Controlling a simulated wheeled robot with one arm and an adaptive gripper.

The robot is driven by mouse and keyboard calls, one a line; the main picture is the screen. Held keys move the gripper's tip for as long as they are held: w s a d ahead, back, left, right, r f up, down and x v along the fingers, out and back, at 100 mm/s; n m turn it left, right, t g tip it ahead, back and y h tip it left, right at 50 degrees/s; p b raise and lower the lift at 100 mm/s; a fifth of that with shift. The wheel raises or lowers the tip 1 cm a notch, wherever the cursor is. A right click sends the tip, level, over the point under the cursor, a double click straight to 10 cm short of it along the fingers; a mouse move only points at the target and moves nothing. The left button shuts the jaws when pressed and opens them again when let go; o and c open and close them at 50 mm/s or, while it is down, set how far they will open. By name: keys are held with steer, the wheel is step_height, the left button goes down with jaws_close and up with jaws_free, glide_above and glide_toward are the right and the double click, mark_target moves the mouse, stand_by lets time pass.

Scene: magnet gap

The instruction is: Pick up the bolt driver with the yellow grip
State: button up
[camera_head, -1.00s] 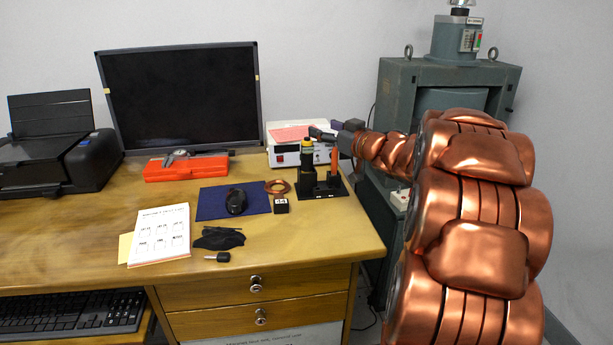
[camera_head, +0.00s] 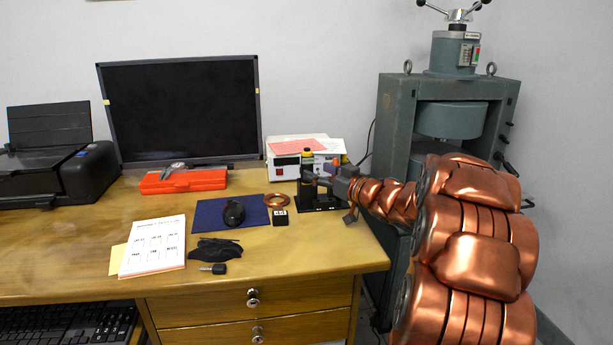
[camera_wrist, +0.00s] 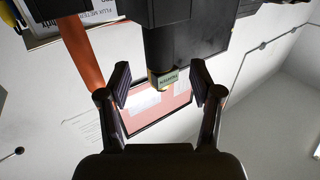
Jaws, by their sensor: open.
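A dark stand (camera_head: 322,203) sits near the right end of the desk. An upright tool, mostly black with a yellow part (camera_head: 306,157) near its top, stands on it. My gripper (camera_head: 322,180) is at the stand from the right, in front of part of it. In the wrist view my gripper (camera_wrist: 160,84) is open, with one finger on each side of a black shaft-like part (camera_wrist: 172,42) that has a small pale yellowish labelled end (camera_wrist: 164,78). Gaps show on both sides. I cannot tell if this is the yellow-grip driver. An orange tool (camera_wrist: 82,50) lies left of it.
A white instrument box (camera_head: 285,163) stands behind the stand. A copper ring (camera_head: 276,200), a small black block (camera_head: 280,218) and a blue mat (camera_head: 212,215) with a mouse lie to the left. A green press (camera_head: 440,125) stands right of the desk.

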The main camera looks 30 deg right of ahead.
mark_target(311, 169)
steer(key=w, duration=0.2)
steer(key=w+b, duration=0.1)
steer(key=w, duration=0.1)
steer(key=shift+a, duration=0.4)
steer(key=shift+w, duration=0.55)
jaws_close()
